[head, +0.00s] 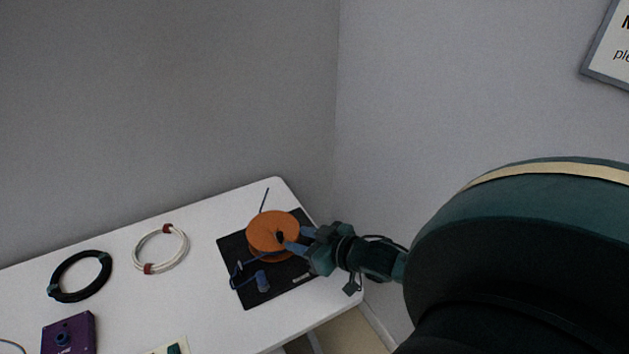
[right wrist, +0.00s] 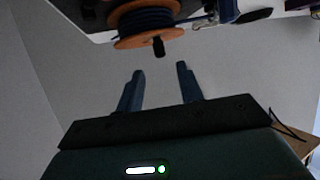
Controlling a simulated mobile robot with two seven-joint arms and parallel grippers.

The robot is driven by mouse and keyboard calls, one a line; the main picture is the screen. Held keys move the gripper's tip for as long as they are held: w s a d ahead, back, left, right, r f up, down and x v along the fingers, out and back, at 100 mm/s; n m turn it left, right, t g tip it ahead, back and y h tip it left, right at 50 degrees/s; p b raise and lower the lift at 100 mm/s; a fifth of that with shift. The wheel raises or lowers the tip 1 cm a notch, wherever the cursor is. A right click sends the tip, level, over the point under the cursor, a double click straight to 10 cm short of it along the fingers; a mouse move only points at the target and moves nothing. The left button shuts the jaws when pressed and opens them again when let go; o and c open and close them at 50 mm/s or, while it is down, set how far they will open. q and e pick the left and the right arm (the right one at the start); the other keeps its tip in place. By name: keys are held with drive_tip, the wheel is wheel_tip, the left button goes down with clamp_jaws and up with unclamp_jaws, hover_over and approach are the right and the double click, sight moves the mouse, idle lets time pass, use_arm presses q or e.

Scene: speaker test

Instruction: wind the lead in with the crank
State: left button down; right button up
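An orange reel (head: 268,229) stands on a black base (head: 284,290) at the right end of the white table. The right wrist view shows its orange flange (right wrist: 150,38) with blue lead (right wrist: 147,18) wound on it. A black crank knob (right wrist: 158,47) sticks out from the flange; in the head view it is a dark spot by my fingertips. My right gripper (head: 294,239) is at the reel's right side. In the right wrist view its fingers (right wrist: 160,72) are apart, with nothing between them, and the knob is just beyond the tips. A blue piece (head: 262,281) lies on the base.
A white cable coil with red ties (head: 160,249) and a black coil (head: 80,276) lie left of the base. A purple box (head: 69,334) stands at the table's front left. Grey walls rise behind the table (head: 210,305). A framed sign (head: 610,50) hangs at the upper right.

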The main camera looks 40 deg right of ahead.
drive_tip(key=shift+v, duration=1.85)
drive_tip(key=shift+w, duration=0.1)
